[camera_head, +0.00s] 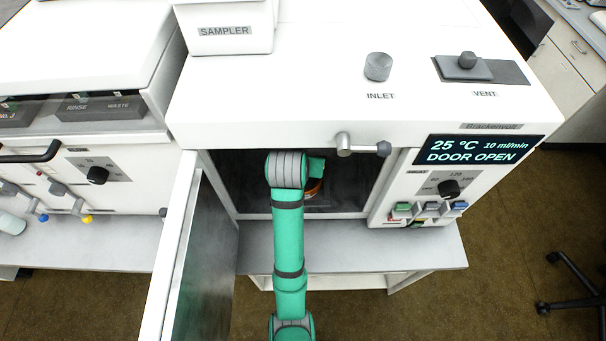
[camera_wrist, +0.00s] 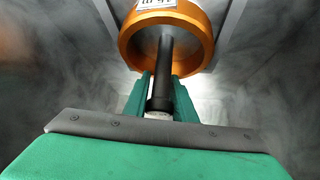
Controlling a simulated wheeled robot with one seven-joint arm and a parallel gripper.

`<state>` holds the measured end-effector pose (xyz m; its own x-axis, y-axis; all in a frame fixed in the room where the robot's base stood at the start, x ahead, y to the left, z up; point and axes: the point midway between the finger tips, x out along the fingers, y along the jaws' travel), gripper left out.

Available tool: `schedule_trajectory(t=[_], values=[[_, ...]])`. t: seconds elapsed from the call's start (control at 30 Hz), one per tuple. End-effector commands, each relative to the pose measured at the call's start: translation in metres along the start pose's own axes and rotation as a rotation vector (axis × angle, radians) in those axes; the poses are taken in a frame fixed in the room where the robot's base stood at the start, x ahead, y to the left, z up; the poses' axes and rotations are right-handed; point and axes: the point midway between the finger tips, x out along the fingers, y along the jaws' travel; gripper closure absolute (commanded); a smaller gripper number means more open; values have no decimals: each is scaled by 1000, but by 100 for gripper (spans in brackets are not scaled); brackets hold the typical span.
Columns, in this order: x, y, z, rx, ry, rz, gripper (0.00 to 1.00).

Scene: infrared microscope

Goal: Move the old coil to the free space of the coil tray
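The old coil, a copper-orange ring with a white label, shows in the wrist view (camera_wrist: 190,62), just beyond my fingertips. In the head view it is a small orange patch (camera_head: 313,188) inside the open oven chamber, mostly hidden by my arm. A dark rod (camera_wrist: 164,62) runs from inside the ring down between my fingers. My gripper (camera_wrist: 161,82) has its green fingers on either side of this rod, close to it. I cannot tell whether they press on it. My arm reaches into the chamber. The coil tray is not visible in either view.
The oven door (camera_head: 180,262) stands open to the left of my arm. The chamber's top edge and a latch handle (camera_head: 362,146) are close above the arm. The display (camera_head: 478,150) reads DOOR OPEN, 25 °C. A grey bench (camera_head: 400,248) lies in front of the oven.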

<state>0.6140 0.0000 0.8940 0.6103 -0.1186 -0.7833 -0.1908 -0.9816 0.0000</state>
Motion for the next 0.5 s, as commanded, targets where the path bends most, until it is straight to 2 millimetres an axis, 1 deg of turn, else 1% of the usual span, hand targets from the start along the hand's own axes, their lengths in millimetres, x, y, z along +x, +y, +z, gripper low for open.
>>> schedule_trajectory(t=[0.17,0.5], values=[[0,-4,1,-5,0,-4,100],[-3,3,-4,5,0,3,100]])
